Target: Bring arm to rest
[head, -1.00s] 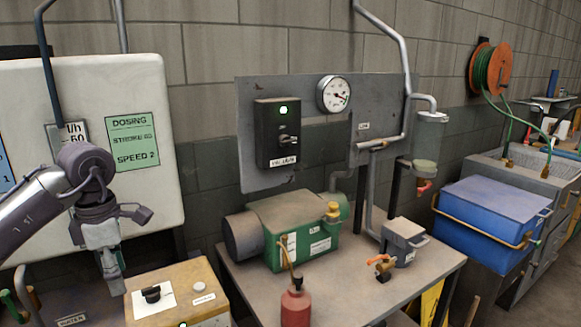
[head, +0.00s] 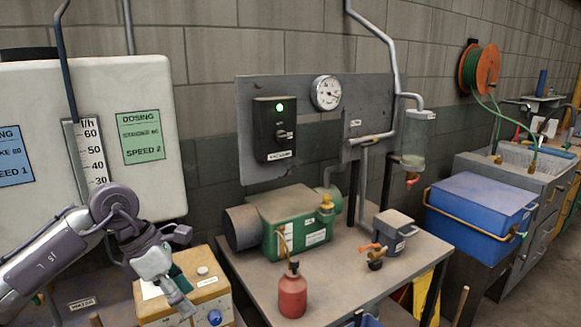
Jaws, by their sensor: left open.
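My left arm comes in from the lower left in the head view. My left gripper (head: 178,292) is open and points down and to the right. It is over or in front of the yellow control box (head: 210,292) and covers part of its top. I cannot tell whether it touches the box. No held object is clear between its fingers. My right gripper is out of view.
A metal table (head: 335,292) carries a green pump (head: 290,225), a red bottle (head: 292,292) and a small grey valve block (head: 393,232). A white tank (head: 120,85) stands behind my arm. A blue bin (head: 475,220) is at the right. Air above the table is clear.

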